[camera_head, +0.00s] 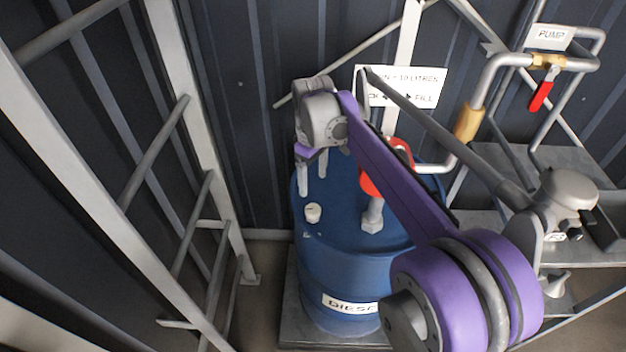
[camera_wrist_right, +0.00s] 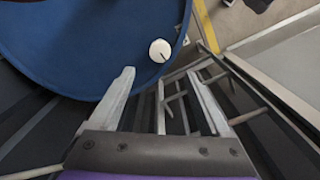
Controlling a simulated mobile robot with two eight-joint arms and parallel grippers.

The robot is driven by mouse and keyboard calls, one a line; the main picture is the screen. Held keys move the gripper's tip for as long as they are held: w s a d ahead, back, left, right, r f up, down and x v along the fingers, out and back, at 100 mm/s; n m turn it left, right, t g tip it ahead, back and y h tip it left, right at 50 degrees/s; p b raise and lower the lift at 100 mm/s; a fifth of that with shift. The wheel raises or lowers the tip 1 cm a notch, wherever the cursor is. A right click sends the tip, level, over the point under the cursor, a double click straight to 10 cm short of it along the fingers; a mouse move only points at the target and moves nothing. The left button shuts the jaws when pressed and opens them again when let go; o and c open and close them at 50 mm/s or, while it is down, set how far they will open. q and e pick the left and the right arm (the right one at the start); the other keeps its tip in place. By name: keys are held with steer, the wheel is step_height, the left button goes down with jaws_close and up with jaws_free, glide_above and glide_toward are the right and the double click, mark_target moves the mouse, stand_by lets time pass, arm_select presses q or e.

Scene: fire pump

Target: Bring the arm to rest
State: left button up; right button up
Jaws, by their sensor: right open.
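My right arm reaches in from the lower right, with purple links and a grey wrist. My right gripper (camera_head: 313,178) is above the top of the blue diesel drum (camera_head: 340,275), at its left rear side. In the right wrist view the two fingers of the gripper (camera_wrist_right: 164,84) are apart with nothing between them. The drum top (camera_wrist_right: 85,35) lies beyond the fingertips there. A small white cap (camera_head: 313,212) sits on the drum top, apart from the fingers; it also shows in the right wrist view (camera_wrist_right: 160,50). My left gripper does not show.
A red hand pump (camera_head: 372,182) on the drum is partly hidden by my arm. A grey ladder-like frame (camera_head: 185,120) stands at the left. Pipework with a red valve lever (camera_head: 541,95) and a PUMP sign (camera_head: 551,36) is at the right. A corrugated dark wall (camera_head: 265,60) closes the back.

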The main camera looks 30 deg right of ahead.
stand_by(0.3)
steer(key=s+a+f+m+t, duration=0.2)
steer(key=s+a+f, duration=0.2)
steer(key=s, duration=0.6)
steer(key=s+a+f+m+t+p, duration=0.1)
steer(key=s+a+f+m+t, duration=0.1)
steer(key=s, duration=0.9)
steer(key=a+f+t, duration=0.1)
steer(key=a+f, duration=0.1)
steer(key=a, duration=0.1)
steer(key=shift+a+f+m+p, duration=0.3)
steer(key=shift+a+f+m, duration=0.05)
steer(key=shift+a+m, duration=0.05)
steer(key=shift+c, duration=0.3)
